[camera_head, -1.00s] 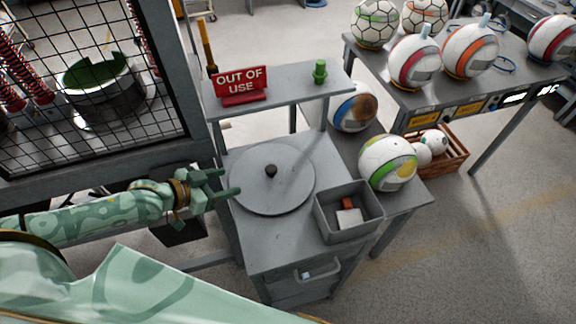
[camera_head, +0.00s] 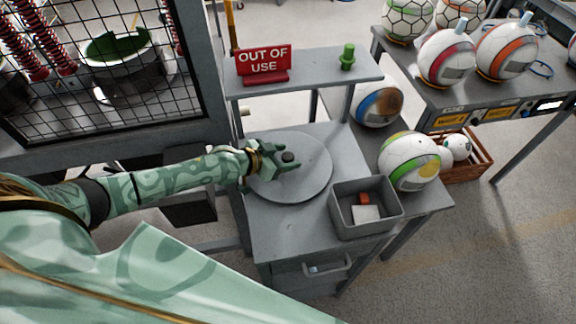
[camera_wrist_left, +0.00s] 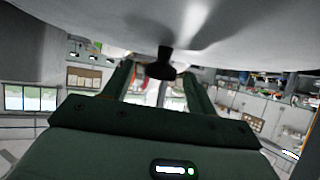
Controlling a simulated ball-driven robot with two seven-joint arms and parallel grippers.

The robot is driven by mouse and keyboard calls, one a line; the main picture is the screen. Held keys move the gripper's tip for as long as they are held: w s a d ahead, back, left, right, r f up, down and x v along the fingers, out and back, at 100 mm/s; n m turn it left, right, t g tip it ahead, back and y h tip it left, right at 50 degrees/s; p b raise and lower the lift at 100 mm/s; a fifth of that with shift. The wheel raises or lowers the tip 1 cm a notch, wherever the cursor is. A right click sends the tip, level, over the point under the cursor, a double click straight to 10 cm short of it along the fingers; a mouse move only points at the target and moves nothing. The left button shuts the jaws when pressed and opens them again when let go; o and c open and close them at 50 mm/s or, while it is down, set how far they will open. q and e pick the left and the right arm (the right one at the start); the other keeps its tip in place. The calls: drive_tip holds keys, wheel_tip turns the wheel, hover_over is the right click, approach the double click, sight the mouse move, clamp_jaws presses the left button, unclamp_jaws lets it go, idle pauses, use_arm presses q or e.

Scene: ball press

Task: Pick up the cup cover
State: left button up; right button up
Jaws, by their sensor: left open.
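The cup cover is a round flat grey disc (camera_head: 312,178) with a small dark knob (camera_head: 288,157) at its middle. It lies on the grey bench top. My left gripper (camera_head: 286,159) is over the disc, open, with its green fingers on either side of the knob. In the left wrist view the dark knob (camera_wrist_left: 161,66) shows between the two fingers, joined to the pale disc surface (camera_wrist_left: 230,28). I cannot tell whether the fingers touch the knob. My right gripper is not in view.
A grey bin (camera_head: 366,208) with small items stands right of the disc. A shelf with a red "OUT OF USE" sign (camera_head: 264,64) and a green peg (camera_head: 347,57) is behind. A mesh cage (camera_head: 110,70) is at left. Balls (camera_head: 409,161) sit at right.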

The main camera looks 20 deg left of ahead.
use_arm(q)
drive_tip(key=shift+w+d+f, duration=0.3)
drive_tip(key=shift+w+f, duration=0.05)
drive_tip(key=shift+w, duration=0.2)
drive_tip(key=shift+s, duration=0.1)
drive_tip(key=c, duration=1.1)
drive_tip(key=shift+r, duration=0.1)
clamp_jaws()
drive_tip(key=shift+r, duration=0.1)
